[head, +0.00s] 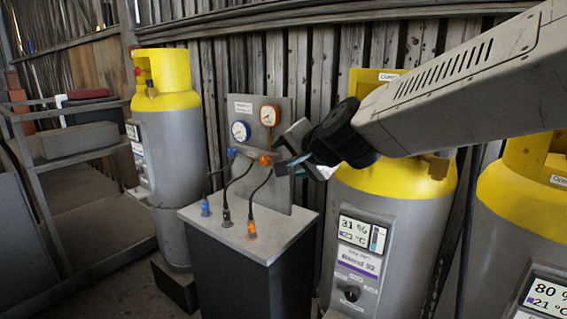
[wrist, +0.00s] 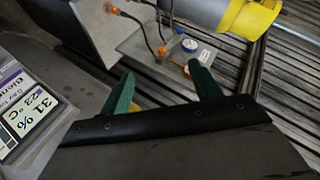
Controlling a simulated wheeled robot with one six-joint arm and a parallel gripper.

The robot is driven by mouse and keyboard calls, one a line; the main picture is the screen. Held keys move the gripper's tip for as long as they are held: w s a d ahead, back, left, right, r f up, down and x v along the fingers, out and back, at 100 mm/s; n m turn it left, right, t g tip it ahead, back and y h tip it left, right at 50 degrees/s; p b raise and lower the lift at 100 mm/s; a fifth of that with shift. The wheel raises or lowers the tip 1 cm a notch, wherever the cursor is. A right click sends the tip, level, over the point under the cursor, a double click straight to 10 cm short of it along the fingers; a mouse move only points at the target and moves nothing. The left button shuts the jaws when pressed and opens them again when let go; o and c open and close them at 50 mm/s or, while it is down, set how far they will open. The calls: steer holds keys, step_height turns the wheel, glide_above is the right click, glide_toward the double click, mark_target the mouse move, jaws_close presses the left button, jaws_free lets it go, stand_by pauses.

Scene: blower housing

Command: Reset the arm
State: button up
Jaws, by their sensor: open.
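My gripper (head: 303,166) is at the end of my arm, which reaches in from the upper right in the head view. It is in front of the right edge of the gauge panel (head: 284,100), close to the orange valve fitting. In the wrist view its two green fingers (wrist: 163,90) stand apart with nothing held between them. Beyond them are the same panel (wrist: 140,52), its blue gauge (wrist: 190,45) and its orange gauge (wrist: 188,70). I cannot tell from these views whether a finger touches the panel.
A cabinet (head: 240,262) with blue, black and orange hose plugs on top stands below the panel. A yellow-topped cylinder (head: 393,215) reading 31 % is under my arm. Others stand at left (head: 172,130) and far right (head: 520,210). A metal rack (head: 75,145) is at far left.

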steer(key=s+d+f+n+g+h, duration=0.2)
steer(key=s+d+f+g, duration=0.1)
steer(key=s+d, duration=0.5)
steer(key=s+d+f+n+g+h, duration=0.2)
steer(key=s+d, duration=0.6)
steer(key=s, duration=0.5)
steer(key=s+d+f+n+g+h, duration=0.1)
steer(key=s+d+f+g, duration=0.3)
steer(key=s, duration=0.7)
steer(key=shift+s+d+f+n+g+h, duration=0.3)
steer(key=shift+d+f+n, duration=0.6)
steer(key=shift+d, duration=1.45)
steer(key=shift+w, duration=0.1)
